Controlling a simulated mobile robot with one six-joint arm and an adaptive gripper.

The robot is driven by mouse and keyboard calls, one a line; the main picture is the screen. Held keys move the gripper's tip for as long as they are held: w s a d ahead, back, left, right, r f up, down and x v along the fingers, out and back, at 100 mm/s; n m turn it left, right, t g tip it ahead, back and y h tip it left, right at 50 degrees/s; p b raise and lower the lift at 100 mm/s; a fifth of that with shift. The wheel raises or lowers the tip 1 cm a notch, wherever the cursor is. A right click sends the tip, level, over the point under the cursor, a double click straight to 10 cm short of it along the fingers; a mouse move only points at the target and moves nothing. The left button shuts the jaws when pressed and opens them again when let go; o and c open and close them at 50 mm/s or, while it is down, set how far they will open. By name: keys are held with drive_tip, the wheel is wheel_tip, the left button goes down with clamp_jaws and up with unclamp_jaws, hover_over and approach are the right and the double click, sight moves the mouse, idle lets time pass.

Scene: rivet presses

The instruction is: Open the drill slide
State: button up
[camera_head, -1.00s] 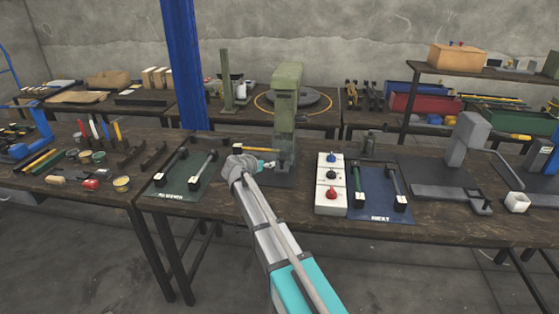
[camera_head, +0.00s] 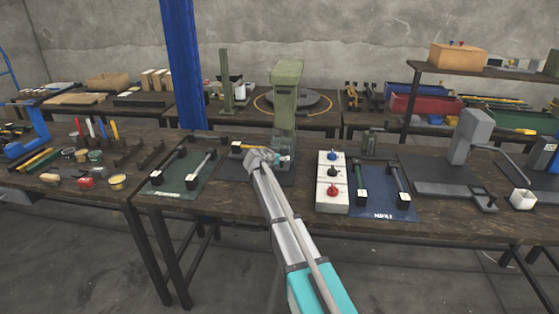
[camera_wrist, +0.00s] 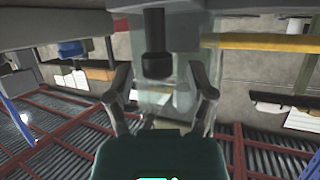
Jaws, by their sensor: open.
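The green drill press (camera_head: 287,80) stands upright at the back of the middle workbench. My gripper (camera_head: 283,159) is low in front of its column. In the wrist view my gripper (camera_wrist: 162,92) is open, its two dark fingers apart. A clear, see-through panel (camera_wrist: 150,100) shows between and behind the fingers; I cannot tell whether they touch it. A black spindle (camera_wrist: 157,45) hangs above the space between the fingers. A yellow bar (camera_wrist: 270,42) runs at the upper right; a yellow-and-black bar (camera_head: 250,146) also shows left of the press. Which part is the slide is unclear.
A white box with blue, black and red knobs (camera_head: 332,205) stands right of my arm, beside a blue mat (camera_head: 378,207). A green mat (camera_head: 170,182) lies to the left. A grey press (camera_head: 470,140) stands farther right.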

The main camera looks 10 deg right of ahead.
drive_tip(key=shift+w+d+f, duration=0.15)
drive_tip(key=shift+w+d, duration=0.15)
clamp_jaws()
idle(0.3)
